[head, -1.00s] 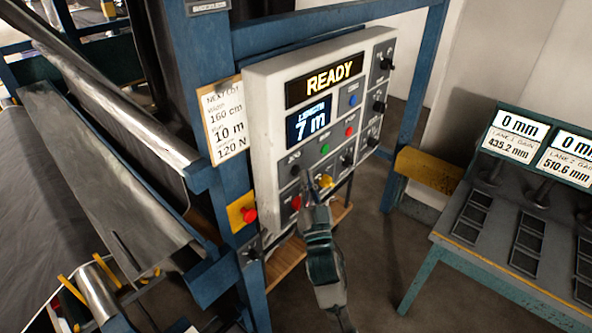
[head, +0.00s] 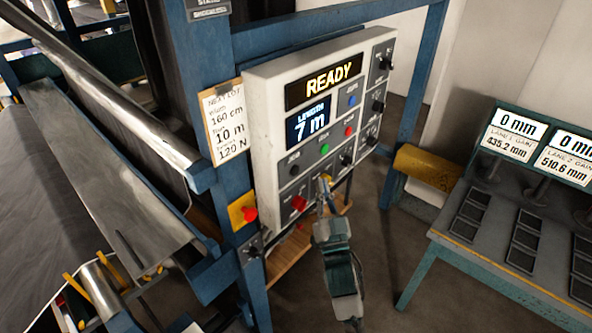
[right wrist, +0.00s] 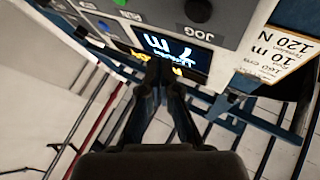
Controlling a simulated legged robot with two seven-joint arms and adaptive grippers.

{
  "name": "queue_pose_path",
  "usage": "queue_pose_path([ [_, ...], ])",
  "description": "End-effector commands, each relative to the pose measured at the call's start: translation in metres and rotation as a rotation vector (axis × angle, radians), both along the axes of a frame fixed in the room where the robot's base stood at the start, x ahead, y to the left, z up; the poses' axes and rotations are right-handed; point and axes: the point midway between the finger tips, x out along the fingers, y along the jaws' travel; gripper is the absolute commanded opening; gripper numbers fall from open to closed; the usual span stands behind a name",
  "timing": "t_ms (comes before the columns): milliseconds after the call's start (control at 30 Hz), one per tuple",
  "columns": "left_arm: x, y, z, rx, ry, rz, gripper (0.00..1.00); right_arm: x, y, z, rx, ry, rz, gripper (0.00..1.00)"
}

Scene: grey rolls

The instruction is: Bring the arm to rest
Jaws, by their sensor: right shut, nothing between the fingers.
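My right gripper (head: 325,190) is in front of the lower part of a pale control panel (head: 262,130) in the head view. Its fingers are shut with nothing between them, and they overlap the yellow knob in the picture. Whether they touch the panel I cannot tell. In the right wrist view the closed fingertips (right wrist: 162,72) point at the panel, which shows upside down, with the JOG knob (right wrist: 198,10) close by. The panel display reads READY (head: 332,80), and the length screen (head: 309,120) reads 7 m. My left gripper is not in view.
A blue frame post (head: 195,110) with a red stop button (head: 250,214) stands left of the panel. Grey rolls and sheet (head: 45,190) lie further left. A bench (head: 480,245) with gauges stands right. Open floor (head: 390,250) lies between.

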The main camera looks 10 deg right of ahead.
Motion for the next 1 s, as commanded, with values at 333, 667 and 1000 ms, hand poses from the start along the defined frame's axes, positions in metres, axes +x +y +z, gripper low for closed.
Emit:
queue_pose_path([
  [333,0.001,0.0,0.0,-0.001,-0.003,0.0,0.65,0.0,0.0,0.0,0.0,0.0,0.0,0.0],
  [667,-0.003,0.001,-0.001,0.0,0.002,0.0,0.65,-0.032,-0.028,-0.195,-0.085,0.598,-0.067,0.0],
  [1000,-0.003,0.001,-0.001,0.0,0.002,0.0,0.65,-0.183,-0.041,-0.384,-0.282,1.326,0.024,0.0],
])
